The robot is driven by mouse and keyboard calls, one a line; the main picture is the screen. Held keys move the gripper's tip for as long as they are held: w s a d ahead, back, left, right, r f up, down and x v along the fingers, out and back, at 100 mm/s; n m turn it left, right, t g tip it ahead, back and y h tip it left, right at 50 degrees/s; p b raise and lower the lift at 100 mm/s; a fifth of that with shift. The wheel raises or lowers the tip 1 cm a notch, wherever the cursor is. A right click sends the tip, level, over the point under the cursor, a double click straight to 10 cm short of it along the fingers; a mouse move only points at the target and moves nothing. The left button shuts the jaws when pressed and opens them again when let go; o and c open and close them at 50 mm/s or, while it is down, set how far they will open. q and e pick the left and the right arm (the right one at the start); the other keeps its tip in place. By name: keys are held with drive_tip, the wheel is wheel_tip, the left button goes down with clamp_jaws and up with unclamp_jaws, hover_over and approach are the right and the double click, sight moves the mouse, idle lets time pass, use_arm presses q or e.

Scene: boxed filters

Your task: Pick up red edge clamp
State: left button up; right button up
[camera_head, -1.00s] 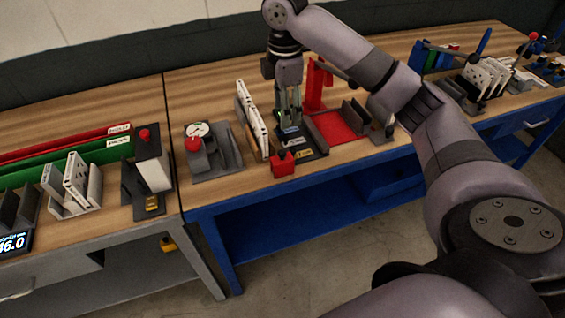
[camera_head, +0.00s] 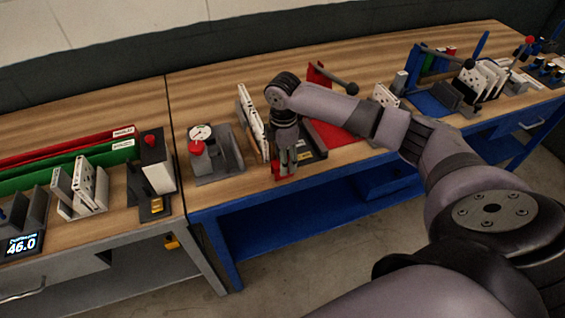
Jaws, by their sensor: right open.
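The red edge clamp (camera_head: 276,170) sits at the front edge of the blue-framed bench, beside the dark fixture plate (camera_head: 314,147). It is mostly hidden behind my right gripper. My right gripper (camera_head: 288,164) points down with its open fingers right at the clamp in this view. I cannot tell whether the fingers straddle it or touch it. My left gripper is not in view.
White upright panels (camera_head: 252,122) stand close to the left of my right gripper. Further left is a grey fixture with a red knob and dial (camera_head: 200,132). A red press frame (camera_head: 335,137) stands just behind and right.

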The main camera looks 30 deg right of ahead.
drive_tip(key=shift+f, duration=1.2)
drive_tip(key=shift+c, duration=0.5)
drive_tip(key=shift+r, duration=0.1)
clamp_jaws()
